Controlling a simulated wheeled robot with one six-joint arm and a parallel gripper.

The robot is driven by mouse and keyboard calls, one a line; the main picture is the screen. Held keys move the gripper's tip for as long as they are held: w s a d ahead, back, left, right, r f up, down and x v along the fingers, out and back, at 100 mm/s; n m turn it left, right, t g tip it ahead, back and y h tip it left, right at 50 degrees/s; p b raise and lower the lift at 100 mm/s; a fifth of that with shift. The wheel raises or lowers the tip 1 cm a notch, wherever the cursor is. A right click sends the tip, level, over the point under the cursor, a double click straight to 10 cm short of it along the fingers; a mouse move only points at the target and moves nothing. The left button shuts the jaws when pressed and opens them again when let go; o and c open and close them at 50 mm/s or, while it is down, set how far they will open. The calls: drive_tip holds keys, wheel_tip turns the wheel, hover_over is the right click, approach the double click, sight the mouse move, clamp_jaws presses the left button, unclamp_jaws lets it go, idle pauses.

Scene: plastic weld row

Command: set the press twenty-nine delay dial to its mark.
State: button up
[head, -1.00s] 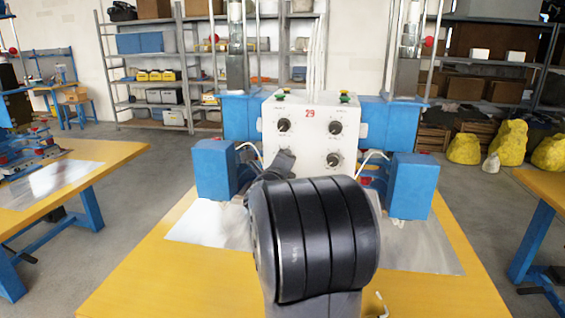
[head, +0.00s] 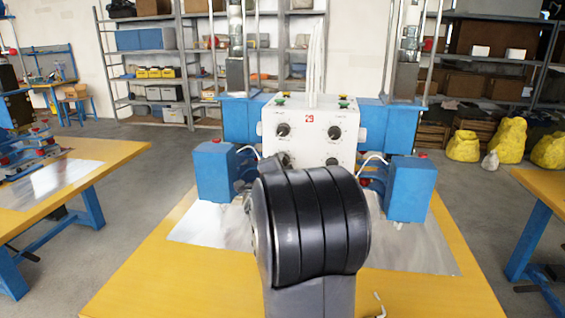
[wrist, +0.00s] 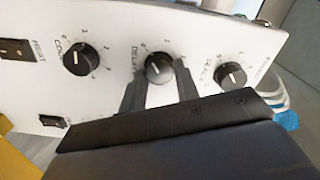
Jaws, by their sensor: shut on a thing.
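The delay dial (wrist: 160,67) is a black round knob with a pale pointer line, on a white panel with figures printed around it. In the wrist view it sits between the two dark fingers of my gripper (wrist: 159,80), which is shut on it. The pointer's exact reading against the scale is hard to make out. In the head view the white press box (head: 312,117) carries a red 29 and several black dials. There my arm hides the gripper and the lower part of the box.
In the wrist view, a cool dial (wrist: 80,58) is left of the delay dial and another dial (wrist: 231,75) is right of it. Blue blocks (head: 410,188) with red buttons flank the box. The yellow table (head: 140,285) is clear at the front left.

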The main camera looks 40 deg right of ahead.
drive_tip(key=shift+n, duration=0.9)
drive_tip(key=o, duration=1)
drive_tip(key=shift+p, duration=0.3)
drive_tip(key=shift+c, duration=0.2)
drive_tip(key=b+v, duration=0.1)
drive_tip(key=v, duration=1)
drive_tip(key=shift+w+d, duration=0.1)
